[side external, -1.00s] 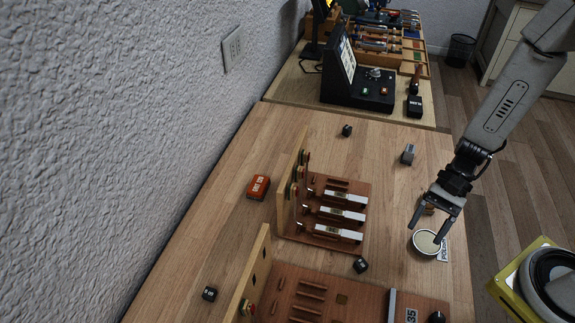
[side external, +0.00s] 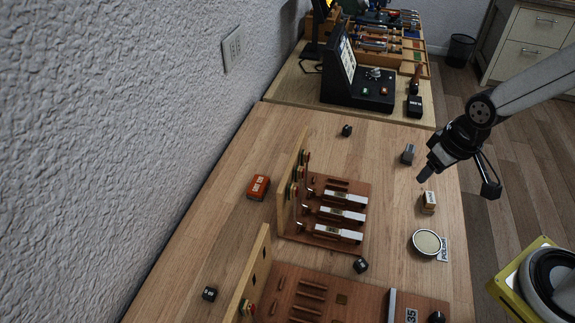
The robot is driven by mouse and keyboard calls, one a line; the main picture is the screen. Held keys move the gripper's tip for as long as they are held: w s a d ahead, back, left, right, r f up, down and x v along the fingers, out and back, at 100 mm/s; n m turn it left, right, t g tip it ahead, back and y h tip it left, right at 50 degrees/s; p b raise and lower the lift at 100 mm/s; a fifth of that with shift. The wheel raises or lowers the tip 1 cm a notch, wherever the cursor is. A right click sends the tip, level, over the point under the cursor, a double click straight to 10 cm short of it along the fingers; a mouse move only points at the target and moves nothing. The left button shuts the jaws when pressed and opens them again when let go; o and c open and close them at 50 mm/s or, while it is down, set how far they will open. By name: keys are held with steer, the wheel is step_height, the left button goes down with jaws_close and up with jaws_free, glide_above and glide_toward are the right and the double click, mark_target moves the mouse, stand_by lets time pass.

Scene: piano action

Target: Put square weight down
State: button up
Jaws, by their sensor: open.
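Several small blocks lie apart on the wooden table, and I cannot tell for sure which is the square weight. A small tan block with a pale labelled face (side external: 429,201) rests on the table near its right edge. A grey block (side external: 407,154) lies farther back. Small dark cubes sit at the back (side external: 347,130), by the key stand (side external: 361,265) and at the front left (side external: 209,294). My gripper (side external: 457,184) is open and empty, with its fingers wide apart. It hangs above the table's right edge, clear of the tan block.
A round tin (side external: 427,242) with a polish label stands in front of the tan block. The key stand (side external: 362,215) with white-topped keys is mid-table. A red box (side external: 258,187) lies to its left. A second wooden stand (side external: 300,290) is in front.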

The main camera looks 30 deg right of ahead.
steer(key=shift+a+f, duration=0.1)
stand_by(0.3)
steer(key=m+g+y, duration=0.3)
steer(key=m+y, duration=0.2)
steer(key=m, duration=1.3)
glide_toward(362, 263)
steer(key=a+f, duration=0.1)
steer(key=shift+s+f, duration=0.1)
steer(key=shift+s, duration=0.1)
steer(key=shift+f, duration=0.15)
steer(key=shift+a+f+h, duration=0.15)
steer(key=shift+a+f, duration=0.1)
steer(key=shift+f, duration=0.25)
steer(key=shift+a+f+h, duration=0.15)
steer(key=shift+a+f, duration=0.05)
steer(key=shift+f, duration=0.35)
steer(key=shift+a+f, duration=0.1)
steer(key=shift+f, duration=0.1)
steer(key=shift+x, duration=2.4)
